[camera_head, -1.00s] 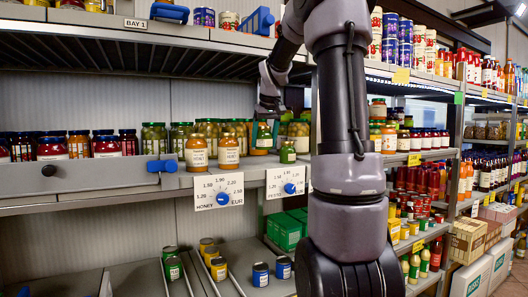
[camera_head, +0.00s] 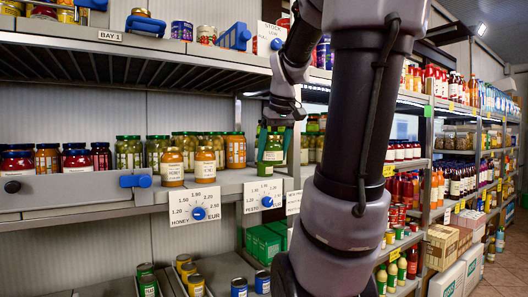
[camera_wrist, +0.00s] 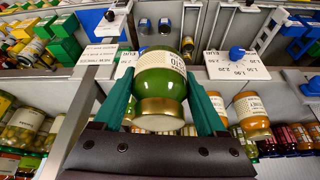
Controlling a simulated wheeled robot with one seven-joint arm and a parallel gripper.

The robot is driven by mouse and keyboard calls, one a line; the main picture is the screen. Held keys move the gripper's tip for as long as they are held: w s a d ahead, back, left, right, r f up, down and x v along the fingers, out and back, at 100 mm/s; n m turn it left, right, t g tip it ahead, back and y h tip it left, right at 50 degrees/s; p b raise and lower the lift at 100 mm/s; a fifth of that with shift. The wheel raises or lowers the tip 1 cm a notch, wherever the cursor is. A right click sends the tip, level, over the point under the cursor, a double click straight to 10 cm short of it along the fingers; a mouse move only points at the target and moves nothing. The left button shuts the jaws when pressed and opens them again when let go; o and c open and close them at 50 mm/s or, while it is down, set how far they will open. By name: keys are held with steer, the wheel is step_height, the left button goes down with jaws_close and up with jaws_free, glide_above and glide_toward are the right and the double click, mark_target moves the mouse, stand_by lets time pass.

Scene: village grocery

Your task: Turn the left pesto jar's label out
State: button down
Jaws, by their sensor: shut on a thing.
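The green pesto jar (camera_head: 270,157) with a gold lid stands at the front edge of the middle shelf, above the pesto price dial (camera_head: 267,202). My gripper (camera_head: 271,137) reaches down to it from above and is shut on it. In the wrist view the jar (camera_wrist: 160,78) sits between the two green fingers of my gripper (camera_wrist: 162,108). Its white label (camera_wrist: 178,62) shows there with part of its lettering, towards the shelf-front side. In the head view some of the pale label shows. Jars to the right are partly hidden behind my arm.
Two honey jars (camera_head: 204,164) stand left of the pesto jar, with the honey price dial (camera_head: 199,213) below. Olive-coloured jars (camera_head: 130,152) stand further left and behind. A shelf with tins (camera_head: 181,30) lies above, close over my gripper.

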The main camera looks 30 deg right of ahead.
mark_target(239, 178)
steer(key=w+f, duration=0.2)
steer(key=w, duration=0.4)
steer(key=w+f, duration=0.2)
steer(key=w, duration=0.4)
steer(key=w+f, duration=0.2)
steer(key=w, duration=0.5)
steer(key=shift+w+a+f, duration=0.1)
steer(key=shift+a+f, duration=0.05)
steer(key=shift+a, duration=0.2)
steer(key=shift+n+y, duration=0.4)
steer(key=shift+n, duration=0.8)
steer(key=shift+f, duration=0.25)
jaws_free()
